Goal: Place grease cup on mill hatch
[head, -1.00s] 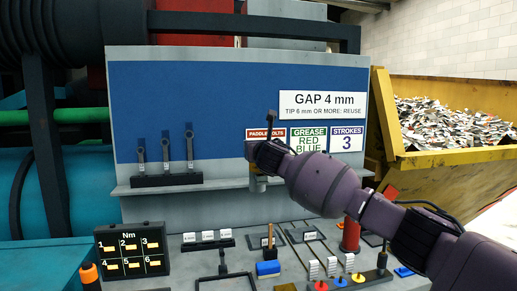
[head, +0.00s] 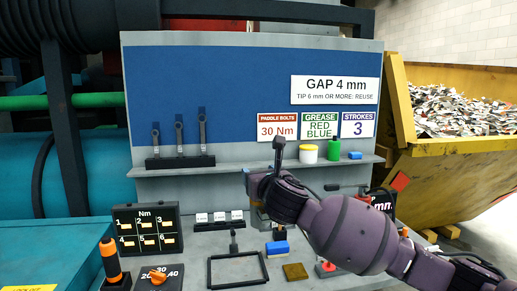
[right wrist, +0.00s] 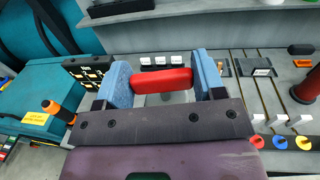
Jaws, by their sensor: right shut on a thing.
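My right gripper (right wrist: 163,82) is shut on a red bar-shaped thing (right wrist: 172,80), which lies across between its two blue finger pads. I cannot tell whether this is the grease cup. In the head view my right gripper (head: 262,198) is over the bench in front of the grey panel, and the held thing is hidden there. A white pot with a yellow band (head: 308,153) and a green bottle (head: 333,149) stand on the shelf. I cannot make out a mill hatch for certain. My left gripper is out of view.
A numbered Nm board (head: 148,231) and an orange-handled tool (head: 110,261) stand at the bench's left. A black frame (head: 237,285) lies on the bench. A teal box with a yellow label (right wrist: 52,98) is at left. A yellow skip (head: 460,160) stands at right.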

